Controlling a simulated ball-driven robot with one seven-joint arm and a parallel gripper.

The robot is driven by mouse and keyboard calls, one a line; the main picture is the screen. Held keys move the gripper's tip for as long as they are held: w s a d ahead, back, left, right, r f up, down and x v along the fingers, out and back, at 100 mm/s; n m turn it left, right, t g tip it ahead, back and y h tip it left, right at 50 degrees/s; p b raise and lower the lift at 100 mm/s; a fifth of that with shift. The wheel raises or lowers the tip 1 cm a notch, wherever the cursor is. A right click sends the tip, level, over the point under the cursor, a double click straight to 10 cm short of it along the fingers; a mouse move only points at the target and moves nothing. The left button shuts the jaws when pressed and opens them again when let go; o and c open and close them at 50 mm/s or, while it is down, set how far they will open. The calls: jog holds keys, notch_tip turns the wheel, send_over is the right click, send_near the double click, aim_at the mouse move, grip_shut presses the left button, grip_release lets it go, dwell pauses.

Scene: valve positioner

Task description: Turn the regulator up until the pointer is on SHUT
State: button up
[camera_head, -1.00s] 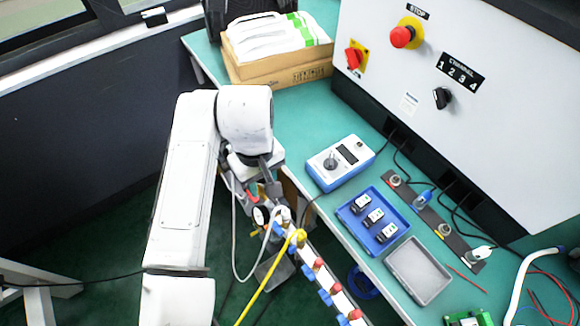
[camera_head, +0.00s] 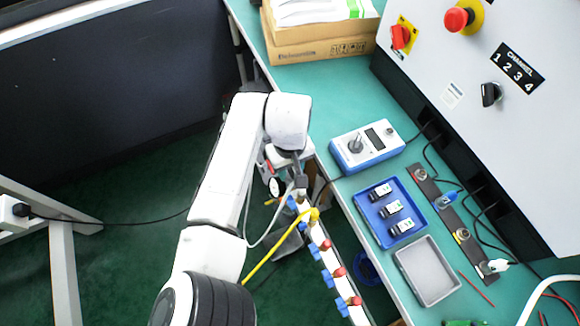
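My gripper (camera_head: 300,184) points down beside the table's near edge, at the top end of a white rail (camera_head: 322,252) with red and blue fittings. Its fingers are small and partly hidden by my wrist, so I cannot tell whether they are open or shut, or whether they touch anything. A small round white-faced gauge (camera_head: 277,187) shows just left of the gripper. A yellow hose (camera_head: 270,251) and a white hose run from the fittings there. The regulator knob cannot be made out, and no pointer or SHUT mark is readable.
The green table (camera_head: 340,96) carries a blue-white meter box (camera_head: 367,147), a blue tray (camera_head: 416,226) with small modules, a grey tray (camera_head: 427,290) and cardboard boxes (camera_head: 315,50). A white panel (camera_head: 455,60) stands behind. Dark green floor is open at left.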

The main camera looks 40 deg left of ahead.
jog(key=shift+f, duration=0.2)
grip_shut()
jog(key=shift+r+p, duration=0.15)
jog(key=shift+p, duration=0.35)
